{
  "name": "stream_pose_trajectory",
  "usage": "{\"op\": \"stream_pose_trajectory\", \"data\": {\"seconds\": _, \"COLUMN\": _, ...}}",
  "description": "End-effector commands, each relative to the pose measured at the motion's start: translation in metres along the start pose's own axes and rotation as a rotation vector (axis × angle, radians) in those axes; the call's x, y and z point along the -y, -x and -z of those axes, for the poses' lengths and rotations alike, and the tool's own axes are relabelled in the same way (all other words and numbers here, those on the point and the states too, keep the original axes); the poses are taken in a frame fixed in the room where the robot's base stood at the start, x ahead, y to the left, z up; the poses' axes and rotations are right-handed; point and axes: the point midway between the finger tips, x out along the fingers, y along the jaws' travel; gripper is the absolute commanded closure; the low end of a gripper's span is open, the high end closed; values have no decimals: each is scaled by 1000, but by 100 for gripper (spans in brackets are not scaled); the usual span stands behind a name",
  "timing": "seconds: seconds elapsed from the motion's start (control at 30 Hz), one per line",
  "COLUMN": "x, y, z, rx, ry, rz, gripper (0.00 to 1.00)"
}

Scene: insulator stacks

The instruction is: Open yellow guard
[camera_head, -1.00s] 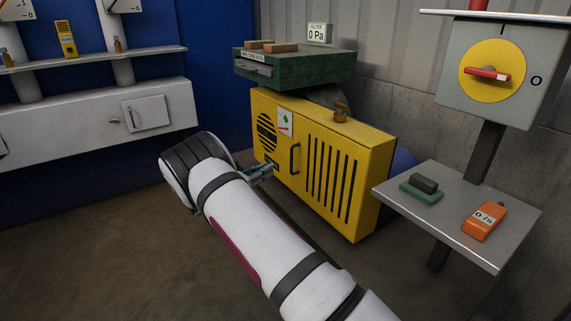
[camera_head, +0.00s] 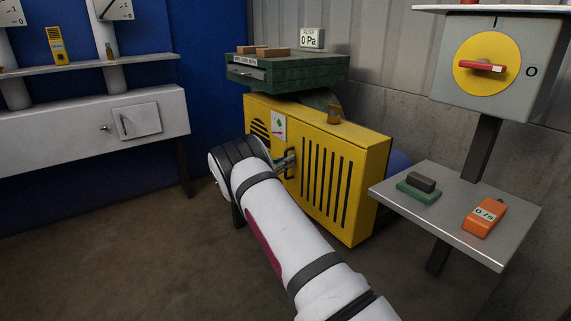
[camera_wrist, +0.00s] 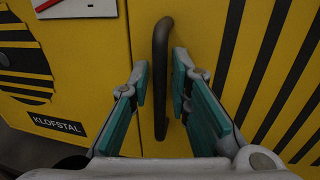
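The yellow guard (camera_head: 323,176) is the slotted front panel of the yellow cabinet; it looks shut. Its dark vertical handle (camera_wrist: 161,75) stands between the two fingers of my gripper (camera_wrist: 163,84) in the wrist view. The fingers have green pads and are apart, with a visible gap on each side of the handle. In the head view the gripper (camera_head: 284,161) reaches the handle's place, and my arm hides part of the cabinet's left side and the lower left of the guard.
A green box with a drawer (camera_head: 287,71) sits above the cabinet. A metal shelf (camera_head: 440,235) with an orange meter (camera_head: 485,217) stands at right, below a red-and-yellow switch (camera_head: 487,67). A white bench (camera_head: 70,127) is at left. The floor between is clear.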

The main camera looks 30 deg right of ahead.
Motion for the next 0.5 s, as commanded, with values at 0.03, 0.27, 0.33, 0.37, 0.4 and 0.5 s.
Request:
{"op": "stream_pose_trajectory", "data": {"seconds": 0.03, "x": 0, "y": -2, "z": 0, "rx": 0, "ry": -1, "rz": 0, "gripper": 82}}
{"op": "stream_pose_trajectory", "data": {"seconds": 0.27, "x": 0, "y": -3, "z": 0, "rx": 0, "ry": 0, "rz": -1, "gripper": 82}}
{"op": "stream_pose_trajectory", "data": {"seconds": 0.33, "x": 0, "y": -2, "z": 0, "rx": 0, "ry": 0, "rz": -1, "gripper": 86}}
{"op": "stream_pose_trajectory", "data": {"seconds": 0.37, "x": 0, "y": -2, "z": 0, "rx": 0, "ry": 0, "rz": -1, "gripper": 93}}
{"op": "stream_pose_trajectory", "data": {"seconds": 0.4, "x": 0, "y": -2, "z": 0, "rx": 0, "ry": 0, "rz": -1, "gripper": 100}}
{"op": "stream_pose_trajectory", "data": {"seconds": 0.5, "x": 0, "y": -2, "z": 0, "rx": 0, "ry": 0, "rz": -1, "gripper": 100}}
